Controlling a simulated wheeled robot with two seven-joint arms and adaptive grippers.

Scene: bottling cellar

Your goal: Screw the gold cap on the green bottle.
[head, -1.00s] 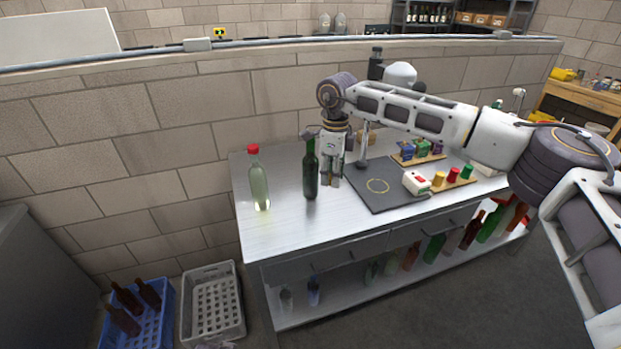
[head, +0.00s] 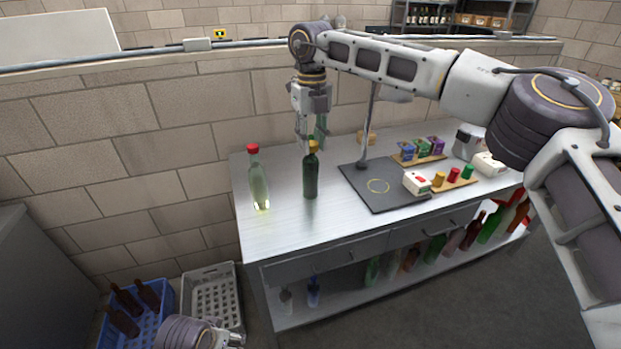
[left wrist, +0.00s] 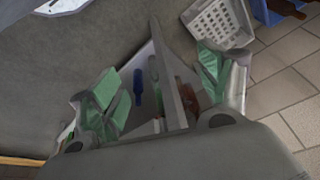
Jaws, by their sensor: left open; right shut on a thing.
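The dark green bottle (head: 311,178) stands upright on the metal bench. The gold cap (head: 313,146) is at the top of its neck; I cannot tell whether it is seated or just above the mouth. My right gripper (head: 312,142) points down over the bottle and is shut on the cap. My left gripper (head: 230,338) is low at the bottom edge of the head view, away from the bench top. In the left wrist view it (left wrist: 160,85) is open and empty, its green pads apart.
A pale bottle with a red cap (head: 259,182) stands left of the green bottle. A dark mat (head: 390,201) lies to the right, near a white box (head: 416,183) and coloured caps (head: 453,173). Blue (head: 142,328) and grey (head: 213,300) crates are on the floor. Bottles fill the lower shelf.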

